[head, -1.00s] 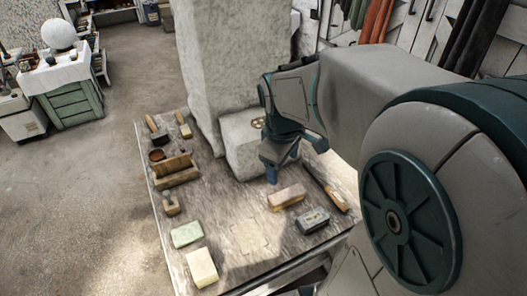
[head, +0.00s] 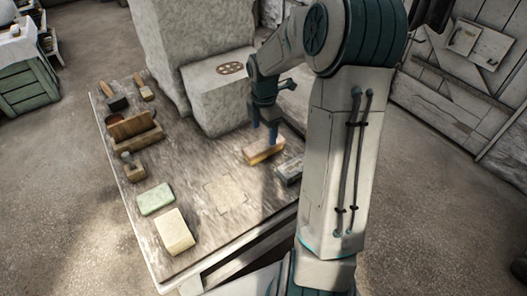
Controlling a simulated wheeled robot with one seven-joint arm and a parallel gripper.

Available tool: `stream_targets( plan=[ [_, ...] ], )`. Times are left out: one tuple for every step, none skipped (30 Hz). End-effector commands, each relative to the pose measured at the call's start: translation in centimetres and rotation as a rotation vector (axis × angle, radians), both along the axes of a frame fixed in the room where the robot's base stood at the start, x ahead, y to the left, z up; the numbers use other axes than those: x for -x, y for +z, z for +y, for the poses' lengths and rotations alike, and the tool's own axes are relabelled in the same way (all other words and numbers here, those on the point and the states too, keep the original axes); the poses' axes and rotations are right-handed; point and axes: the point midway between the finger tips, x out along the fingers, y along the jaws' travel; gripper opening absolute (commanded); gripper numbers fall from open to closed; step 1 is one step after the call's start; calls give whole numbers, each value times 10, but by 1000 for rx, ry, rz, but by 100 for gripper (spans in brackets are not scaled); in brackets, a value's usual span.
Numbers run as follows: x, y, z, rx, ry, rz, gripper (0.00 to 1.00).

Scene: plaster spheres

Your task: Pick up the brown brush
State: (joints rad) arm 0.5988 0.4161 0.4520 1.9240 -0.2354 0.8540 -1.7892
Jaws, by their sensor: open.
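The brown brush (head: 265,152), a short block with a brown top and paler lower part, lies on the worktable (head: 194,179) right of its middle. My gripper (head: 264,133) points down at it with its fingers apart and nothing seen between them. The fingertips are at or just above the far side of the brush. I cannot tell whether they touch it. The arm comes down from the upper right, and the gripper hides part of the brush's far edge.
A dark grey block (head: 289,170) lies close right of the brush, partly behind my arm. A pale stone block (head: 215,105) stands behind. A green block (head: 156,199), cream block (head: 174,232) and wooden tools (head: 137,128) line the left side. The table's middle is clear.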

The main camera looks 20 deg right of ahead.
Motion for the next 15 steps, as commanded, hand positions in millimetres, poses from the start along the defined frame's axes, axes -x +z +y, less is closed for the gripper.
stream_targets(
  plan=[
    [0,-12,1,-1,1,1,71],
    [0,-17,1,-1,1,2,71],
    [0,-22,1,0,1,2,71],
    [0,-25,1,0,2,2,71],
    [0,-27,1,0,2,1,71],
    [0,-29,1,0,1,0,71],
    [0,-30,1,1,1,0,71],
    [0,-31,1,1,1,0,71],
    [0,-32,1,1,0,0,71],
    [0,-34,2,1,0,0,71],
    [0,-36,2,0,0,0,71],
    [0,-40,3,0,0,0,71],
    [1,-44,4,0,0,0,71],
    [1,-48,5,0,0,0,71],
    [1,-55,7,0,0,1,71]
  ],
)
